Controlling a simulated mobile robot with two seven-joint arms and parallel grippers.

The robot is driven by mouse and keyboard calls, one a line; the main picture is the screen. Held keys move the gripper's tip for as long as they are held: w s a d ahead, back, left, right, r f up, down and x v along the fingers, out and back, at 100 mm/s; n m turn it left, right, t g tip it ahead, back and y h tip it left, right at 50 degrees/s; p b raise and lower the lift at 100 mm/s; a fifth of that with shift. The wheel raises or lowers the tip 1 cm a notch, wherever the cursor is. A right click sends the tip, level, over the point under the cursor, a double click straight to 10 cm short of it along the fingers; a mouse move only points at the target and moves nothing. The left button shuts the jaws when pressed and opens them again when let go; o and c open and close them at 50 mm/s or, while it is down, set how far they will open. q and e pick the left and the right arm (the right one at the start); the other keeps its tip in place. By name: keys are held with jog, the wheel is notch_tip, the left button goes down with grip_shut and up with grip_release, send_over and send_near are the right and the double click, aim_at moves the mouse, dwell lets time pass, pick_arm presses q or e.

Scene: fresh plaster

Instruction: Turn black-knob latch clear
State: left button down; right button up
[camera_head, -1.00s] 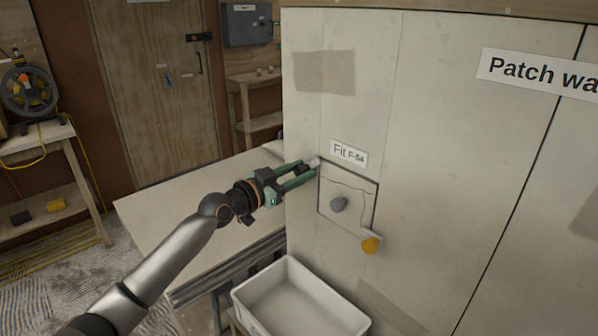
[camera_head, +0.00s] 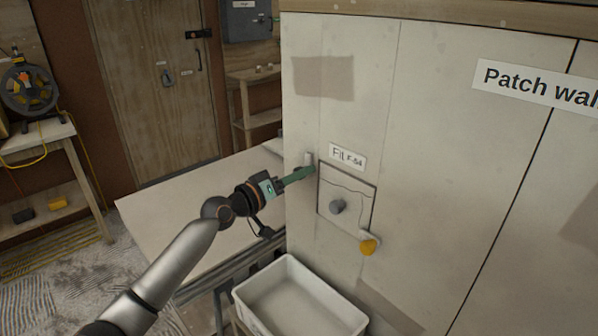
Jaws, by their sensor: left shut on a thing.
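My left gripper (camera_head: 308,171) is shut at the upper left corner of a square wall panel (camera_head: 352,188). It holds the black knob of a small latch, and its fingers hide most of the knob. The pale latch plate (camera_head: 308,158) stands upright just left of the panel's corner and looks to be off the panel. The panel lies in its opening, with a wavy line across it and a grey knob (camera_head: 337,207) in the middle. A second latch with a yellow knob (camera_head: 368,247) sits at the lower right corner. My right gripper is not in view.
A label (camera_head: 347,157) is fixed above the panel. A white bin (camera_head: 300,298) stands below it, and a pale table (camera_head: 160,205) is under my left arm. The wall (camera_head: 450,150) right of the panel is clear.

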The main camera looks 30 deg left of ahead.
pick_arm(q)
jog(key=shift+a+r+n, duration=0.2)
jog(key=shift+r+n, duration=0.3)
jog(key=shift+n, duration=0.2)
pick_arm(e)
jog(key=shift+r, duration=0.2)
pick_arm(q)
jog(key=c, duration=0.6)
grip_release()
jog(key=shift+w+f, duration=0.1)
jog(key=shift+c, duration=0.2)
jog(key=shift+o, duration=0.7)
jog(key=shift+f, duration=0.15)
